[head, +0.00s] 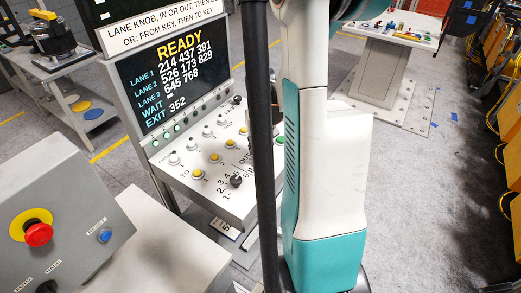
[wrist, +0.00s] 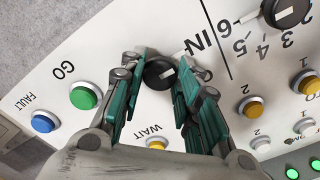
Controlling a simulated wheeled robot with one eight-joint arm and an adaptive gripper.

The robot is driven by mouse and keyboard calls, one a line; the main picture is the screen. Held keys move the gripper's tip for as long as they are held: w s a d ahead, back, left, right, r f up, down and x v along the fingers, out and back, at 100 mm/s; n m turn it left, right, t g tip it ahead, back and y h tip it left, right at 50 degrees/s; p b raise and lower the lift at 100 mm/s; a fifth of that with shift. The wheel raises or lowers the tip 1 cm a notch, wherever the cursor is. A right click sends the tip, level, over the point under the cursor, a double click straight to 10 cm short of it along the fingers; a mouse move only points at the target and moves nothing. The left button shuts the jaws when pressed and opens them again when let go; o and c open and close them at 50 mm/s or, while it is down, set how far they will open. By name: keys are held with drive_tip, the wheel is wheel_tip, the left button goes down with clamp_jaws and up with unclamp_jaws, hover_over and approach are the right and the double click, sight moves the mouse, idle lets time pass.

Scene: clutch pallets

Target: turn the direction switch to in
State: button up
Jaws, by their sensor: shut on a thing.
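The direction switch (wrist: 158,75) is a round black knob with a short white mark, seen in the wrist view on the white panel. The word IN is printed just above and right of it; another label by the right finger is mostly covered. My gripper (wrist: 161,82) has its green fingers closed on the knob from both sides. The white mark shows between the fingertips, but I cannot tell for sure which label it points to. In the head view my arm hides the gripper and the switch; the console panel (head: 207,190) shows left of it.
In the wrist view a larger black numbered knob (wrist: 287,12) is at the upper right. A green GO button (wrist: 84,96), a blue FAULT button (wrist: 44,121) and a yellow WAIT button (wrist: 156,146) are close by. The console screen (head: 175,80) reads READY.

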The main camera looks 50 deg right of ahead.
sight(260, 152)
idle(0.3)
drive_tip(key=o, duration=1.1)
drive_tip(key=shift+r, duration=0.1)
wheel_tip(260, 152, up, 12)
drive_tip(key=shift+f, duration=0.1)
